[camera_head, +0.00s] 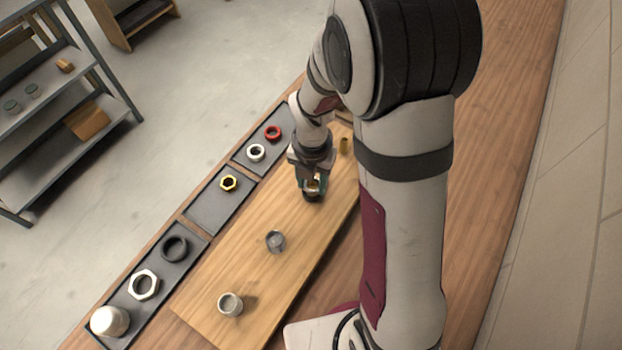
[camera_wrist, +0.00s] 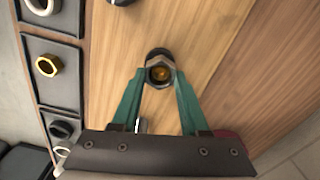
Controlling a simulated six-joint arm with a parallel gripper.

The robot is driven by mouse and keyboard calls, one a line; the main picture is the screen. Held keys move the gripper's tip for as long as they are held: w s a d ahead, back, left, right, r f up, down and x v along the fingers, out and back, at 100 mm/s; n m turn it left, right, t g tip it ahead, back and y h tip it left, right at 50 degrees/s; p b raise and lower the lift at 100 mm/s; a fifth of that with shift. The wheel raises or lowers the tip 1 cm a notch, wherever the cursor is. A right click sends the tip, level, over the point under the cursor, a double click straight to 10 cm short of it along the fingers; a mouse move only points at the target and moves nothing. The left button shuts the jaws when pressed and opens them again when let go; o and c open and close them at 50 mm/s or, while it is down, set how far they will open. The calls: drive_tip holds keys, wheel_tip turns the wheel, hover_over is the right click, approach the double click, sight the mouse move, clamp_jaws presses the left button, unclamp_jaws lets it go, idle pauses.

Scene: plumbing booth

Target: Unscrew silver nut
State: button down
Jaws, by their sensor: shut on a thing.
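The silver nut (camera_wrist: 153,66) is a grey hex nut seated around a fitting with a brass-coloured centre (camera_wrist: 161,74), with a dark base behind it. My gripper (camera_wrist: 160,76) has its two green fingers shut on opposite sides of the nut. In the head view my gripper (camera_head: 313,184) points down over this fitting, at the upper part of the light wooden board (camera_head: 255,274). The fingers and wrist partly hide the nut there, and its threads do not show.
Grey fittings (camera_head: 275,241) (camera_head: 230,304) and a brass post (camera_head: 343,145) stand on the board. Dark trays (camera_head: 203,215) beside it hold a yellow nut (camera_head: 228,183), red ring (camera_head: 273,133), silver ring (camera_head: 256,153), dark ring (camera_head: 175,249), large pale nut (camera_head: 143,285) and white cap (camera_head: 110,321).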

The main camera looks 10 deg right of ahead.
drive_tip(key=shift+n, duration=0.3)
unclamp_jaws()
idle(0.6)
drive_tip(key=shift+r, duration=2.55)
